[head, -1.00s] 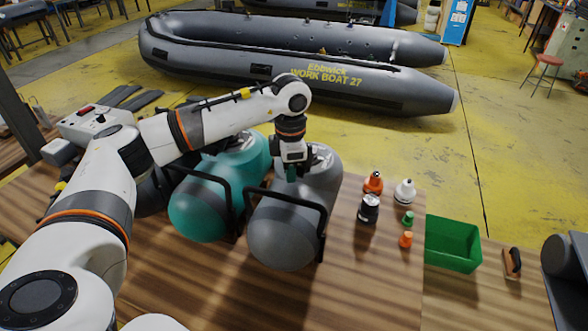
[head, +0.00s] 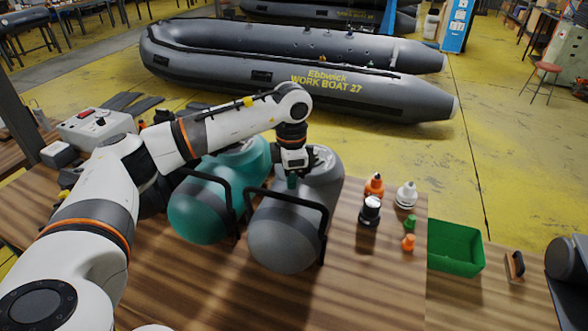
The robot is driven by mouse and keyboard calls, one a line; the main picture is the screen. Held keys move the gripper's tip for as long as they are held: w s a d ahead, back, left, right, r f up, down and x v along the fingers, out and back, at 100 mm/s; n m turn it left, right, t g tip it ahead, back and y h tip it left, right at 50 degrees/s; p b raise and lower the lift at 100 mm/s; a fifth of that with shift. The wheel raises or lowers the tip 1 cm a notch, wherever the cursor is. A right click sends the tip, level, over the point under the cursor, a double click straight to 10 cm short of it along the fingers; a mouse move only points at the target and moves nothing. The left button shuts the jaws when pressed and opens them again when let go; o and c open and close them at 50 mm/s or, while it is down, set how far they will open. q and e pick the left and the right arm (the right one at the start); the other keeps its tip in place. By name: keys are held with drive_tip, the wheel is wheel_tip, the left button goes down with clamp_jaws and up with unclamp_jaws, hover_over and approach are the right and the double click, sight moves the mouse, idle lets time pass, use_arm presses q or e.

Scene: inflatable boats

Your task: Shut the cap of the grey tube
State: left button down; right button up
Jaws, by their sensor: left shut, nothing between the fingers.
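The grey tube (head: 287,239) lies in a black cradle on the wooden table, beside a teal tube (head: 199,213) to its left. A pale round fitting (head: 322,158) shows on top toward the far end of the grey tube; I cannot tell whether its cap is open or shut. My left gripper (head: 292,182) points down over the top of the grey tube, just left of the fitting. Its fingers are shut and empty; I cannot tell whether they touch the tube. My right gripper is not in view.
A black-and-white container (head: 370,210), an orange bottle (head: 374,186), a white bottle (head: 406,195) and small green and orange pieces stand right of the grey tube. A green bin (head: 455,247) is farther right. The black cradle bar (head: 290,199) arches over the tube. A large grey boat (head: 300,75) lies behind.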

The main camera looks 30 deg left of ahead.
use_arm(q)
drive_tip(key=shift+w+a+r, duration=0.1)
drive_tip(key=shift+w+r, duration=0.2)
drive_tip(key=shift+w, duration=0.15)
drive_tip(key=shift+w+a+r+p, duration=0.1)
drive_tip(key=shift+w+r+p, duration=0.1)
drive_tip(key=shift+r+p, duration=0.2)
drive_tip(key=shift+w+r+p, duration=0.2)
drive_tip(key=shift+r+p, duration=0.1)
drive_tip(key=shift+r, duration=0.2)
drive_tip(key=shift+w+a+r+p, duration=0.15)
drive_tip(key=shift+w+r+p, duration=0.3)
drive_tip(key=shift+w+r, duration=0.3)
drive_tip(key=shift+w, duration=0.2)
drive_tip(key=shift+w+a+r, duration=0.1)
drive_tip(key=shift+w+r, duration=0.2)
drive_tip(key=shift+w+r+p, duration=0.1)
drive_tip(key=shift+w+p, duration=0.15)
drive_tip(key=shift+p, duration=0.05)
drive_tip(key=shift+w+a, duration=0.2)
drive_tip(key=shift+w, duration=0.35)
drive_tip(key=shift+w+a+r, duration=0.1)
drive_tip(key=shift+w+r, duration=0.2)
drive_tip(key=shift+w, duration=0.15)
drive_tip(key=shift+w+a+f+p, duration=0.1)
drive_tip(key=shift+w+a+p, duration=0.15)
drive_tip(key=shift+w, duration=1)
drive_tip(key=shift+w+a+f+p, duration=0.1)
drive_tip(key=shift+w+a, duration=0.25)
drive_tip(key=shift+w, duration=0.85)
